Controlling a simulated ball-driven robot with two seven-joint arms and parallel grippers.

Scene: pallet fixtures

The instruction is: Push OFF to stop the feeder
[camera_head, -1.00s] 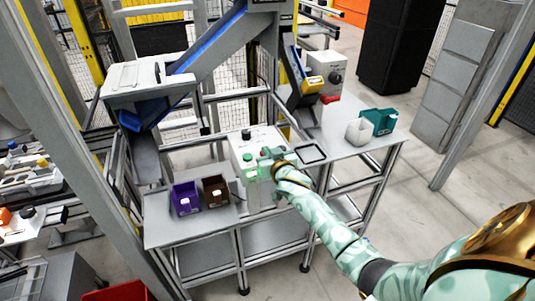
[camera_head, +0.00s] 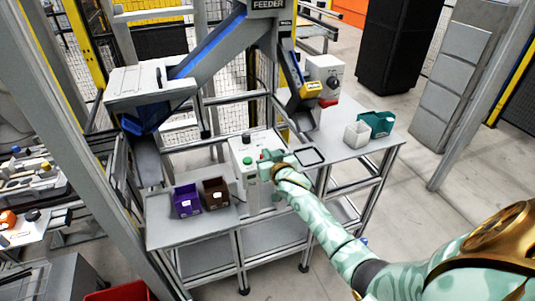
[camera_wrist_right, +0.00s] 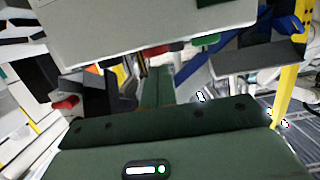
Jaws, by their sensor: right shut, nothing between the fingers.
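A pale control box (camera_head: 240,150) stands on the grey bench, with a green button (camera_head: 247,161) on its front. My right gripper (camera_head: 264,171) is shut and empty, right beside the green button and in front of the box's right part. It hides the part of the front behind it, so I cannot see a red button there in the head view. In the right wrist view the box (camera_wrist_right: 150,22) fills the top, with a red button (camera_wrist_right: 157,50) and the green button (camera_wrist_right: 207,40) on its edge. The shut fingers (camera_wrist_right: 158,85) point towards the red button; contact cannot be told. My left gripper is not in view.
The feeder (camera_head: 215,50) with its blue-edged chute rises behind the box. Purple (camera_head: 186,200) and brown (camera_head: 215,192) bins sit left on the bench, white (camera_head: 357,134) and teal (camera_head: 377,122) ones right. A dark square frame (camera_head: 308,156) lies right of the gripper.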

